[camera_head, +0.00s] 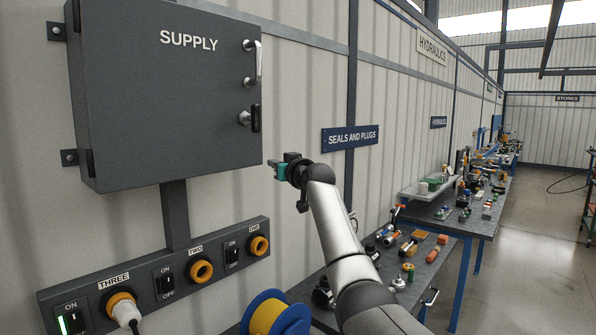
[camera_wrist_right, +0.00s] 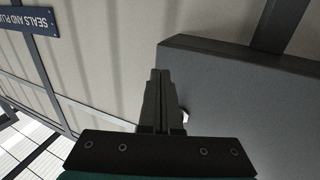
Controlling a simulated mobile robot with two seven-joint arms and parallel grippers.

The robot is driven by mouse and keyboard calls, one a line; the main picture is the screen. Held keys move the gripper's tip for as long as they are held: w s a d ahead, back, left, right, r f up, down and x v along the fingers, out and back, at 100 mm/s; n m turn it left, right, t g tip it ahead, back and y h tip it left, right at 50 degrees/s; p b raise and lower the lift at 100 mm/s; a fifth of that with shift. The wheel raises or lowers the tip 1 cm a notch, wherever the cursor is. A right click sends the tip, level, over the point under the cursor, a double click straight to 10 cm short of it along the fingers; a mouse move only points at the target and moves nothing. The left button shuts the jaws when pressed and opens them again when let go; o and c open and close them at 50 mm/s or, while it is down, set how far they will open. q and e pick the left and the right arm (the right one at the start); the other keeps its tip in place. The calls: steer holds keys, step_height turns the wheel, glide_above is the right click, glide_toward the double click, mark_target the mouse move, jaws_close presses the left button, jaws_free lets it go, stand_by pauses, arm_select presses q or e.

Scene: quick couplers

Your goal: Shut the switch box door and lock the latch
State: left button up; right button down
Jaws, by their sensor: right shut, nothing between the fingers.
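The dark grey switch box marked SUPPLY hangs on the wall at the upper left of the head view. Its door (camera_head: 165,95) looks flat against the box, but any gap at its right edge is hidden. A bright pull handle (camera_head: 257,62) is on the door's right side. Below it is the latch (camera_head: 252,118), with its black lever upright. My right gripper (camera_head: 273,167) is shut and empty, just off the box's lower right corner. In the right wrist view, its closed fingers (camera_wrist_right: 160,100) appear beside the grey box (camera_wrist_right: 240,100). My left gripper is out of view.
Below the box is a socket strip (camera_head: 150,275) with switches and orange-ringed sockets; a plug sits in THREE. A blue and yellow reel (camera_head: 275,315) is at the bottom. A cluttered workbench (camera_head: 440,262) stands right of my arm.

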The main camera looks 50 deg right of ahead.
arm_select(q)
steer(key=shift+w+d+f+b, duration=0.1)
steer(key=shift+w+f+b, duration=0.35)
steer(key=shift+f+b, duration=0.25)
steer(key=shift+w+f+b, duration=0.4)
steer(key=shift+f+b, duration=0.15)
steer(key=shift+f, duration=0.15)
arm_select(e)
steer(key=s, duration=0.7)
steer(key=shift+s+r, duration=0.15)
steer(key=shift+s, duration=0.15)
